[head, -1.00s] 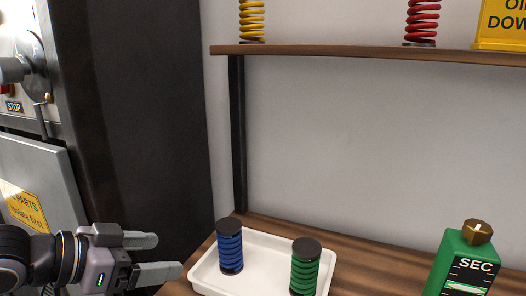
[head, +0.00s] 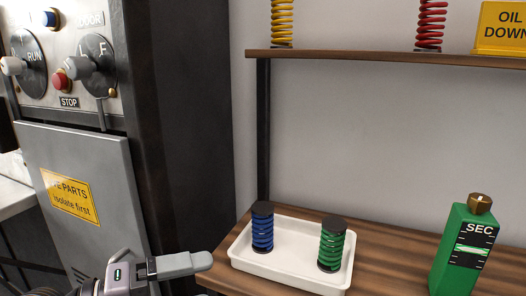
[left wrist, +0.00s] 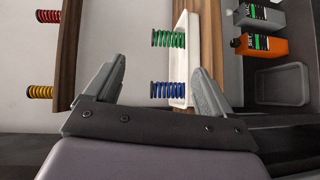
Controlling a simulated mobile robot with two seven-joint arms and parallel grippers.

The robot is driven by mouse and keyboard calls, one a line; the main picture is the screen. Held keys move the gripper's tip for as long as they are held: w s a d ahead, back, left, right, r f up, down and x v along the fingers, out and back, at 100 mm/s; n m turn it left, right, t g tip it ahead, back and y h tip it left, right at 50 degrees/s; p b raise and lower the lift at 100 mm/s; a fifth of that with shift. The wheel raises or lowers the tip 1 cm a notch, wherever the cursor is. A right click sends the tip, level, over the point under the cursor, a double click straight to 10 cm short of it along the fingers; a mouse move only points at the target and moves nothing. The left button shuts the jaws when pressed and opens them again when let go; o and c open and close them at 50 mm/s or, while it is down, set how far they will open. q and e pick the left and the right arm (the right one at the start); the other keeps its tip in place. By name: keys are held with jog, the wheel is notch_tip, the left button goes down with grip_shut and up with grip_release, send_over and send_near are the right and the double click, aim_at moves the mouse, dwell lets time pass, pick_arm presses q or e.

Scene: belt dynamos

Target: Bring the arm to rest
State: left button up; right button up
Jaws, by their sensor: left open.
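My left gripper (head: 206,262) is low in the head view, just left of the white tray and apart from it. Its fingers point right; one finger largely hides the other. In the left wrist view the jaws (left wrist: 160,75) are spread wide with nothing held. The tray (head: 290,280) lies on the wooden bench and holds a blue spring (head: 262,229) and a green spring (head: 331,246), both upright with dark end caps. In the left wrist view, the blue spring (left wrist: 168,90) and green spring (left wrist: 168,39) show beyond the open jaws. My right gripper is not in view.
A grey cabinet (head: 85,190) with knobs and a red stop button (head: 60,80) stands at left. A shelf (head: 380,59) carries a yellow spring (head: 282,22), a red spring (head: 431,25) and a yellow sign (head: 502,25). A green bottle (head: 465,245) stands right of the tray.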

pick_arm(q)
jog(key=w+a+f+m+t+y, duration=0.1)
jog(key=a+f+m+t+y, duration=0.2)
jog(key=m, duration=0.6)
jog(key=a+f+m+t+y, duration=0.1)
jog(key=f+m+t+y, duration=0.25)
jog(key=f+m, duration=0.4)
jog(key=w+a+f+m+t+y, duration=0.1)
jog(key=a+f+m+t+y, duration=0.2)
jog(key=m, duration=0.7)
jog(key=s+a+f+n+g+y, duration=0.1)
jog(key=s+f+n+g+y, duration=0.15)
jog(key=s+f+n, duration=0.6)
jog(key=s+a+f+n+g+y, duration=0.1)
jog(key=s+f+n+g, duration=0.35)
jog(key=f+n, duration=0.65)
notch_tip(320, 180, up, 12)
jog(key=a+t+p, duration=0.1)
jog(key=p, duration=1.2)
jog(key=shift+n, duration=0.3)
